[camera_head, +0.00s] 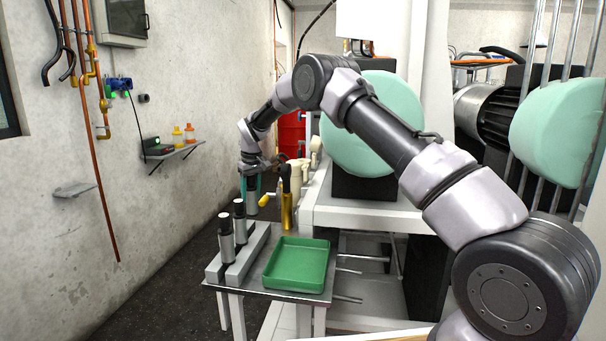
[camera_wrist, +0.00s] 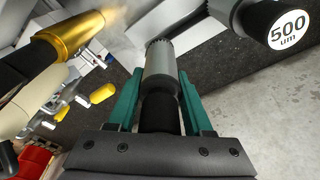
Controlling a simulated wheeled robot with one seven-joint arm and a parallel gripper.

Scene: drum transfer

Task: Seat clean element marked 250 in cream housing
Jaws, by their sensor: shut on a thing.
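My gripper (camera_head: 251,184) is shut on a grey, ribbed cylindrical element with a black grip. The element (camera_head: 252,204) hangs upright below the fingers, and it also shows between the teal fingers in the wrist view (camera_wrist: 160,62). Its marking is not visible. A cream housing (camera_head: 297,172) stands just right of my gripper, partly hidden behind it; cream parts also show at the left of the wrist view (camera_wrist: 35,100). A gold cylinder with a black top (camera_head: 287,212) stands between housing and table. In the wrist view, a black cap marked 500 um (camera_wrist: 287,28) is at top right.
Two grey elements with black tops (camera_head: 226,240) stand in a grey rack on the small table. An empty green tray (camera_head: 297,264) lies beside it. A yellow handle (camera_head: 268,200) sticks out near the held element. A wall shelf (camera_head: 176,150) is at left.

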